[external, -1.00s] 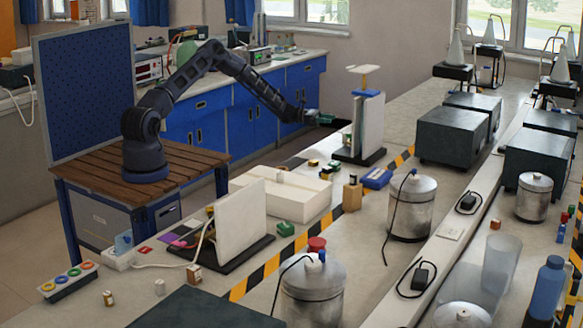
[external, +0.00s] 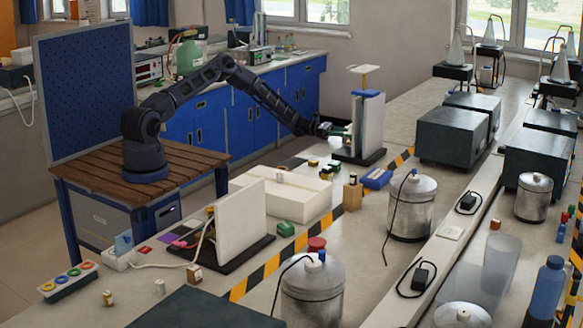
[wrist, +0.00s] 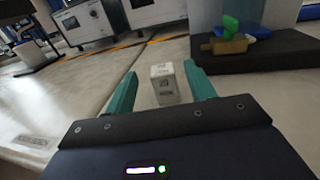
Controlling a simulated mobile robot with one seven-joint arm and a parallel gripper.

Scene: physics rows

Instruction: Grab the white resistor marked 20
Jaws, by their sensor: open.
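A small white block (wrist: 165,85) with dark marks, likely the white resistor, stands upright on the pale bench in the wrist view. I cannot read the marks clearly. My gripper (wrist: 161,76) is open, with its two teal fingers on either side of the block and a visible gap to each. The block sits around the fingertips and is not held. In the external view my gripper (external: 338,131) is low over the bench, just left of an upright white panel. The block cannot be made out there.
The upright panel (external: 369,127) on a dark base (external: 358,157) stands close to my gripper. The base also shows in the wrist view (wrist: 262,55), with green, yellow and blue pieces. A white box (external: 300,195) lies nearer the camera. Open bench (wrist: 60,105) lies left of my gripper.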

